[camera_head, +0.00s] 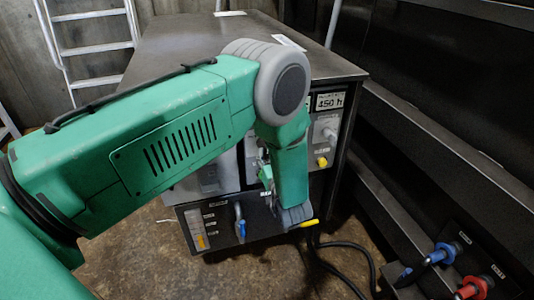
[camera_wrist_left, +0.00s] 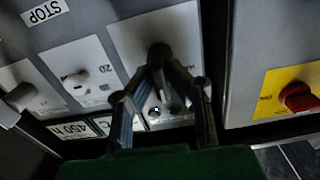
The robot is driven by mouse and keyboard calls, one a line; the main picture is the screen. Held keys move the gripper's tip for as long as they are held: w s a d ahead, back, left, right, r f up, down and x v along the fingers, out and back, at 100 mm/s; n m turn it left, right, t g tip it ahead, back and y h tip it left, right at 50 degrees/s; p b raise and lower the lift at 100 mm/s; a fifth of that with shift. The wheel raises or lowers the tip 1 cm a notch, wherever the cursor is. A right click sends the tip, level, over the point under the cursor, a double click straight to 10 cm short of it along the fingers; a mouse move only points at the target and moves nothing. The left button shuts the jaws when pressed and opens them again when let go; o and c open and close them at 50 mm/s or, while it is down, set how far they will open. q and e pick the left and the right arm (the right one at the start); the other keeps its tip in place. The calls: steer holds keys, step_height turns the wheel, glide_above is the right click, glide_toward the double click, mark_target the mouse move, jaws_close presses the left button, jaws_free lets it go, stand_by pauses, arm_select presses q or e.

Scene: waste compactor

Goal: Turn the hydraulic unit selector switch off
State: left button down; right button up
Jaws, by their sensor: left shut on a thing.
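My left gripper (camera_wrist_left: 157,75) is shut on a dark knob (camera_wrist_left: 159,52) on a white plate of the control panel, its two fingertips meeting at the knob. I take this knob to be the selector switch; its label is too blurred and covered to read, and its exact angle is hidden by the fingers. In the head view my green left arm comes in from the left and bends down in front of the cabinet (camera_head: 185,45), hiding the knob and most of the gripper. My right gripper is in neither view.
The wrist view shows a white switch (camera_wrist_left: 77,78), a grey knob (camera_wrist_left: 21,96) and a red knob (camera_wrist_left: 297,96) on yellow. The head view shows a 450 h display (camera_head: 330,101), a blue handle (camera_head: 240,224), black hoses and blue (camera_head: 445,253) and red (camera_head: 472,288) connectors at right.

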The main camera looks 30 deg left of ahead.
arm_select(q)
steer(key=shift+d+f, duration=0.15)
steer(key=shift+f, duration=0.05)
stand_by(0.3)
steer(key=c, duration=1.6)
jaws_free()
steer(key=shift+s, duration=0.1)
steer(key=v, duration=1.1)
steer(key=shift+s+d, duration=0.2)
steer(key=shift+d, duration=0.15)
